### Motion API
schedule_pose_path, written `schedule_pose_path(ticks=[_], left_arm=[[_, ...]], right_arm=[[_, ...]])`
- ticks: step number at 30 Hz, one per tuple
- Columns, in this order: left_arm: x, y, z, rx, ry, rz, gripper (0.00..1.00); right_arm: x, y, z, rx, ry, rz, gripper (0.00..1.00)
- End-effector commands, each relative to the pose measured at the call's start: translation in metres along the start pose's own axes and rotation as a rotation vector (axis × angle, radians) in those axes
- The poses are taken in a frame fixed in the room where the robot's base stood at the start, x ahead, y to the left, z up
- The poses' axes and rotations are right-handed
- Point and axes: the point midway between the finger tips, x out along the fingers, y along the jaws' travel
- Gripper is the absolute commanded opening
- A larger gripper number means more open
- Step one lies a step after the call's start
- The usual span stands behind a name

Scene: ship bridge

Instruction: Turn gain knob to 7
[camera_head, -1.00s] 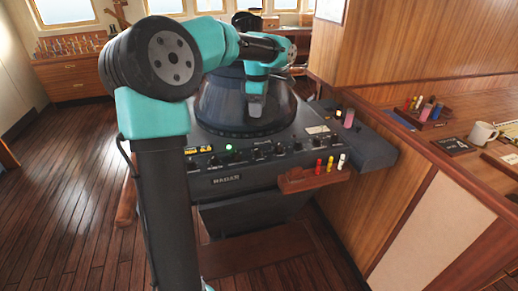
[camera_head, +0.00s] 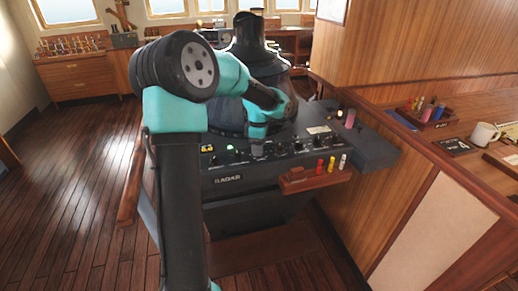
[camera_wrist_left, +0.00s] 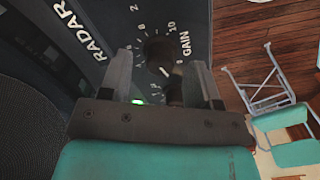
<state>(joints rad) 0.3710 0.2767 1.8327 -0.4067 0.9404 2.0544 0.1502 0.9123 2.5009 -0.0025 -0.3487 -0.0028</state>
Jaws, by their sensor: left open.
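My left gripper (camera_head: 257,148) is over the row of knobs on the radar console's front panel (camera_head: 290,148). In the left wrist view its two fingers (camera_wrist_left: 164,60) are apart. They stand on either side of a dark round knob (camera_wrist_left: 158,48) next to the printed word GAIN and a ring of scale numbers. A small white mark shows near the knob's lower edge; the exact setting is too small to read. I cannot tell if the fingers touch the knob. In the head view the gripper and arm hide part of the knob row. My right gripper is in neither view.
A lit green lamp (camera_wrist_left: 137,101) is close to the left finger. A wooden holder (camera_head: 314,180) with coloured markers juts from the console front. The dark radar hood (camera_head: 254,45) rises behind my arm. A desk with a white mug (camera_head: 483,135) is at right.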

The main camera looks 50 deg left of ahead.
Motion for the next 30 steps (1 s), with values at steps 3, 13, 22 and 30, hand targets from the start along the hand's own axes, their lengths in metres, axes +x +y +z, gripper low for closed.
schedule_pose_path(ticks=[3,13,22,30], left_arm=[[0.0108,-0.0006,-0.0002,0.0,0.0,-0.003,0.57],[0.0141,-0.0004,-0.0001,0.0,-0.001,-0.001,0.57],[0.0139,-0.0003,-0.0001,0.0,0.0,-0.001,0.3],[0.0138,-0.0004,-0.0001,0.0,0.0,-0.001,0.07]], right_arm=[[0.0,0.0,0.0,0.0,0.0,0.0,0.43],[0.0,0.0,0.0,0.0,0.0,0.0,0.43],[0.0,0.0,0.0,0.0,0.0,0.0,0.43],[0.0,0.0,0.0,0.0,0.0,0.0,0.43]])
